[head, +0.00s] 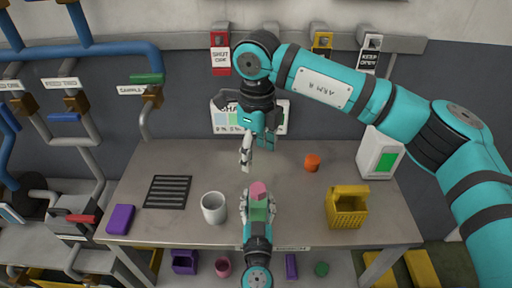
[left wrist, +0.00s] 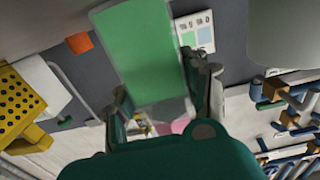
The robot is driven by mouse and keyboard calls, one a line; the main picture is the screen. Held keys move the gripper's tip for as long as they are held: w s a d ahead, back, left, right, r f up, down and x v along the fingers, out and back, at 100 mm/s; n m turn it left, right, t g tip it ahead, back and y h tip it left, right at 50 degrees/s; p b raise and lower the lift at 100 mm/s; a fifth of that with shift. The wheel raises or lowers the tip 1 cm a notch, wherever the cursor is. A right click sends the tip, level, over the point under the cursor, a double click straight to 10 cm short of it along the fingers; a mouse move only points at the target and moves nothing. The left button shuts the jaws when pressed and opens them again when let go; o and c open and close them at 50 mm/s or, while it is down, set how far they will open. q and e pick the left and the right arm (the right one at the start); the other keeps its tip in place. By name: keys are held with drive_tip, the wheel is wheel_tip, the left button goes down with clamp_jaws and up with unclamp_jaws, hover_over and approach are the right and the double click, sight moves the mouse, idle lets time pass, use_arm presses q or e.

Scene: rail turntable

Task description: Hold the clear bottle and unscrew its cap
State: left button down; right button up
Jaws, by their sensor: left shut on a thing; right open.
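The clear bottle (head: 259,211) has green contents and a pink cap (head: 259,189) on top. It stands upright in my left gripper (head: 259,208), which is shut around its body near the table's front middle. In the left wrist view the green of the bottle (left wrist: 140,55) fills the middle between the fingers (left wrist: 163,100). A patch of pink (left wrist: 180,126) shows below it. My right gripper (head: 255,152) is open and empty, pointing down above and behind the cap, apart from it.
On the table (head: 290,222), a white cup (head: 214,208) stands left of the bottle. A dark grille (head: 167,192) and purple block (head: 120,219) lie further left. An orange piece (head: 312,162), yellow basket (head: 347,208) and white box (head: 380,155) stand to the right.

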sight(257, 187)
wheel_tip(257, 187, down, 12)
drive_tip(key=shift+r, duration=0.1)
idle(0.4)
drive_tip(key=c, duration=1.3)
drive_tip(key=n, duration=0.6)
drive_tip(key=shift+s, duration=0.1)
